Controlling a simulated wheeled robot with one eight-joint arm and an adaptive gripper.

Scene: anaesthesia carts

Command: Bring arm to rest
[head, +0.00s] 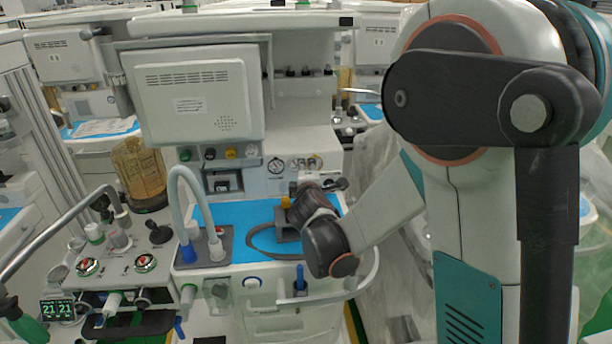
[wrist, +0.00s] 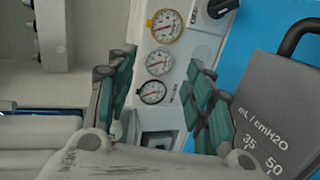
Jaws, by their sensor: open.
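My gripper (wrist: 158,95) is open in the wrist view, its two green-padded fingers spread wide with nothing between them. Beyond the gap are round pressure gauges (wrist: 157,63) on the cart's white panel. In the head view my arm reaches down from the right, and its dark wrist (head: 328,245) hangs over the blue work surface (head: 236,214) of the anaesthesia cart. The fingers are mostly hidden there behind the wrist.
A grey block (wrist: 290,105) marked "mL / cmH2O" is close beside the right finger. A grey hose (head: 203,200) arches at the left of the blue surface. A monitor (head: 197,98) stands behind, and a white rail (head: 372,275) curves around the front right corner.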

